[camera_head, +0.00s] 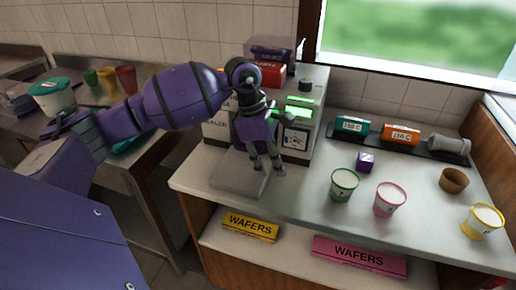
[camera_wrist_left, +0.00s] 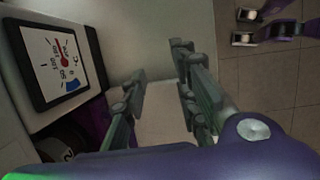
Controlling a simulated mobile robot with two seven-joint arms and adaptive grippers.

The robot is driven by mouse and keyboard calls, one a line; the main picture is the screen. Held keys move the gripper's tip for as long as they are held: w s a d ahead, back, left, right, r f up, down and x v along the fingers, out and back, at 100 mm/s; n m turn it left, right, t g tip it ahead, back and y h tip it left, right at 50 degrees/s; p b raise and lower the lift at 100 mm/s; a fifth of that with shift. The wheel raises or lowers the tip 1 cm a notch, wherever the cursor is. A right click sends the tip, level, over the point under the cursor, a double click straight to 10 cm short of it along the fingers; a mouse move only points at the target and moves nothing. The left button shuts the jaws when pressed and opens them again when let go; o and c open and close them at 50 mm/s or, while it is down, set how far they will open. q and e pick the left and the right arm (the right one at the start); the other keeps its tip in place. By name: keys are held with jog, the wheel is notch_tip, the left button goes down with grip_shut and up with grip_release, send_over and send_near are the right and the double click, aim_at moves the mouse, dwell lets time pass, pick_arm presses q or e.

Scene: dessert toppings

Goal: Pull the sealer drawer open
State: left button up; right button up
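The sealer (camera_head: 318,92) is a pale box with green-lit panels and a dial label, on the counter's back left. The dial label (camera_wrist_left: 60,62) also shows at the left of the left wrist view. My left arm covers much of the sealer's front. A flat grey slab (camera_head: 232,182) lies in front of it; I cannot tell whether this is the drawer. My left gripper (camera_head: 268,168) points down over the slab's right part, fingers apart. In the left wrist view the gripper (camera_wrist_left: 163,100) is open, with a pale surface beyond and nothing clearly held.
The counter holds a green cup (camera_head: 344,187), a pink cup (camera_head: 389,201), a yellow cup (camera_head: 481,222), a brown cup (camera_head: 454,181) and a purple cube (camera_head: 366,161). Wafer boxes lie on the shelf below. A side table (camera_head: 150,150) stands left, across a gap.

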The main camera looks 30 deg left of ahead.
pick_arm(q)
jog(key=w+a+r+y, duration=0.35)
jog(key=a+r, duration=0.25)
jog(key=a, duration=0.2)
jog(key=shift+t, duration=0.4)
jog(key=shift+w+a+f, duration=0.15)
jog(key=shift+a+f, duration=0.05)
jog(key=shift+f, duration=1.55)
jog(key=shift+w+a+f, duration=0.1)
jog(key=shift+a+f, duration=0.05)
jog(key=shift+f, duration=1.6)
grip_shut()
